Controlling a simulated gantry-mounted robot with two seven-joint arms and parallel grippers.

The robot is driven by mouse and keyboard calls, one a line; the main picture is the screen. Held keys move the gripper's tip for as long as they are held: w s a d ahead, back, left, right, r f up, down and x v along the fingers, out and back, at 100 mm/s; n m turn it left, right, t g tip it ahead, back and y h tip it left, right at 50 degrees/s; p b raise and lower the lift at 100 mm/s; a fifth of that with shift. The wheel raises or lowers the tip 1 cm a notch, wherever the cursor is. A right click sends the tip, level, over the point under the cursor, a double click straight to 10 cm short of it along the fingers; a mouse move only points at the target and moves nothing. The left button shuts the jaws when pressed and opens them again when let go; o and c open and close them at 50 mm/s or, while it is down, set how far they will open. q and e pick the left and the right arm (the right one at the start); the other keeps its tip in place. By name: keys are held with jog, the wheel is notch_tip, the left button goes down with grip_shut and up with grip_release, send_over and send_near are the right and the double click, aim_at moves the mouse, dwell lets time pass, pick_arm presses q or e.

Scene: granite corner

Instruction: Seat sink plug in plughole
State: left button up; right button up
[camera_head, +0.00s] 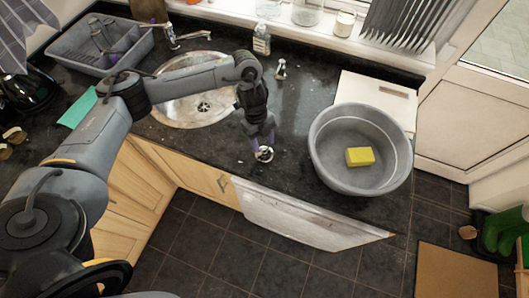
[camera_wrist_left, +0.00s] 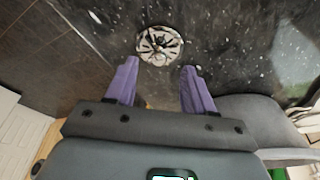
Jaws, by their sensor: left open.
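The sink plug (camera_head: 264,154) is a small round silver piece on the dark granite worktop, right of the sink. In the left wrist view the plug (camera_wrist_left: 160,46) shows as a slotted metal disc with a dark centre. My left gripper (camera_head: 262,140) points down over it. The purple fingers (camera_wrist_left: 161,66) are apart with nothing between them, and the disc lies just beyond their tips. The round steel sink (camera_head: 172,111) has its plughole (camera_head: 204,106) showing uncovered, left of my left gripper. My right gripper is not in view.
A grey basin (camera_head: 325,166) with a yellow sponge (camera_head: 360,156) stands right of the plug. A tap (camera_head: 184,37), a soap bottle (camera_head: 262,39) and a small metal item (camera_head: 281,69) are at the back. A grey draining rack (camera_head: 70,45) is at the left.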

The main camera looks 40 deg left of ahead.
aim_at(264, 150)
pick_arm(q)
jog(key=shift+p+x, duration=0.35)
jog(key=shift+x, duration=1.3)
jog(key=shift+s, duration=0.1)
jog(key=shift+c, duration=0.3)
grip_shut()
